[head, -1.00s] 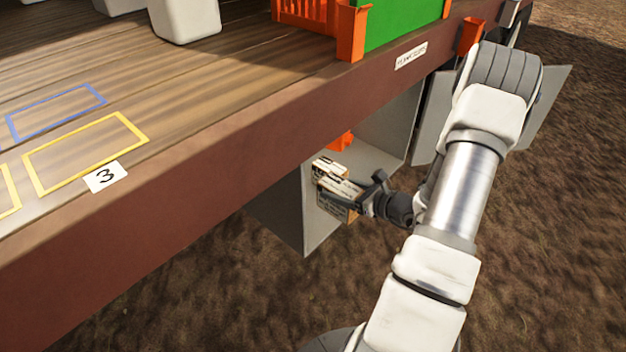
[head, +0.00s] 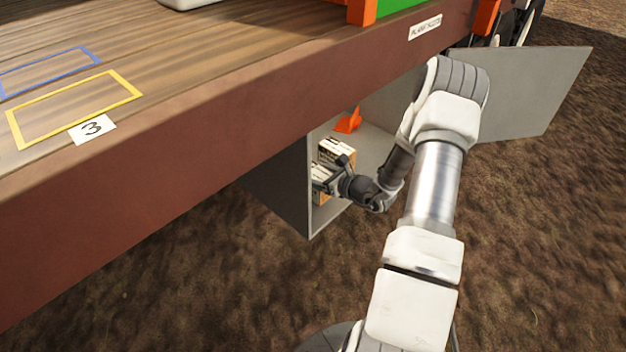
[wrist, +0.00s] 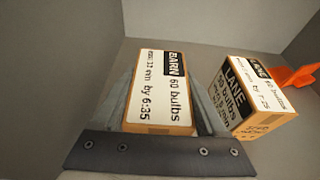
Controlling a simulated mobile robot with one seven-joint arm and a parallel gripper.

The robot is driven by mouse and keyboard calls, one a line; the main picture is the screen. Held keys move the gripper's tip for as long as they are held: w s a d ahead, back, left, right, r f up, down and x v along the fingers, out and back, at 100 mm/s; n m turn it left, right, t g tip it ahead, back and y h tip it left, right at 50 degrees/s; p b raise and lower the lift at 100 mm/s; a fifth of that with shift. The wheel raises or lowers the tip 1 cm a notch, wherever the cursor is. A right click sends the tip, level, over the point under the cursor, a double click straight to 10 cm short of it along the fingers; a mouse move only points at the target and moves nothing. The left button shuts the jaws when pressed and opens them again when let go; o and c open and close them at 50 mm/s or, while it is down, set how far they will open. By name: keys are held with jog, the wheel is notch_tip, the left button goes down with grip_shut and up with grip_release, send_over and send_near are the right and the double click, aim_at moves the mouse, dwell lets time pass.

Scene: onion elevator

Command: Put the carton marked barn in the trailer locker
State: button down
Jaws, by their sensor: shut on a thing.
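The carton marked BARN (wrist: 158,88), a cardboard box with a white label, is between the fingers of my gripper (wrist: 160,103) in the wrist view. My gripper is shut on it. In the head view my gripper (head: 324,180) reaches through the open front of the grey trailer locker (head: 309,195) under the deck. The barn carton (head: 319,171) is inside the locker there, partly hidden by the fingers. I cannot tell whether its underside touches the locker floor.
A carton marked LANE (wrist: 262,88) stands just right of the barn carton in the wrist view, close to my right finger. An orange object (wrist: 296,77) lies beyond it. The locker door (head: 530,95) hangs open to the right. The deck edge (head: 180,195) overhangs the locker.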

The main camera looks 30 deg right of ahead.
jog(key=shift+f, duration=0.6)
jog(key=shift+f, duration=0.1)
grip_release()
jog(key=shift+f, duration=0.1)
jog(key=p+v, duration=0.3)
jog(key=v, duration=0.9)
jog(key=shift+r, duration=0.25)
